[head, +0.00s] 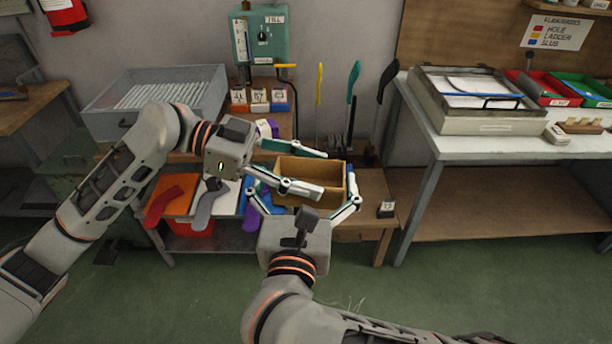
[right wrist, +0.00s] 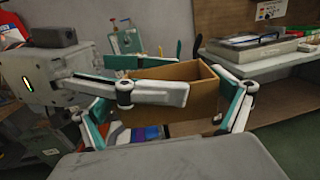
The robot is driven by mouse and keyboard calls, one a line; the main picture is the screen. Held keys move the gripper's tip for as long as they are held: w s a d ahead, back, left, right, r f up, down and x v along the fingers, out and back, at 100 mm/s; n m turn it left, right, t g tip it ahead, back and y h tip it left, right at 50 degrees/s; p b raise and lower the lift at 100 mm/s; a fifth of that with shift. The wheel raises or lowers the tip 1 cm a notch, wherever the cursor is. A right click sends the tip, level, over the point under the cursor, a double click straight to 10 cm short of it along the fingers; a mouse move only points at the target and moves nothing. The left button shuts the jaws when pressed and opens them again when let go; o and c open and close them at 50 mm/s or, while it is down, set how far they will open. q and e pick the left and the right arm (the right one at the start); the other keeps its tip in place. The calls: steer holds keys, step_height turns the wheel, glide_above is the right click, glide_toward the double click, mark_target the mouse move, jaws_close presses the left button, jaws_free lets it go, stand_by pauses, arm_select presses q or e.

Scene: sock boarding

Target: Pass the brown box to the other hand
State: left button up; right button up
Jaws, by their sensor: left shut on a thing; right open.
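The brown box (head: 334,172) is an open-topped box held up in front of the low bench in the head view. My left gripper (head: 322,172) reaches in from the left and is shut on the box, one finger along its near side and one behind. My right gripper (head: 302,205) comes from below, its fingers spread open at the left and right of the box. In the right wrist view the box (right wrist: 205,95) sits between the right fingers (right wrist: 165,120), with the left gripper (right wrist: 150,78) across it. Whether the right fingers touch it I cannot tell.
Behind is a low wooden bench (head: 370,188) with coloured socks (head: 165,200) and small numbered blocks (head: 260,98). A grey tray (head: 150,130) stands at left. A white table (head: 520,150) with a shallow case (head: 470,120) stands at right. The floor at front is clear.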

steer(key=shift+w, duration=0.1)
steer(key=c, duration=1)
arm_select(q)
steer(key=o, duration=1.1)
steer(key=shift+a, duration=0.1)
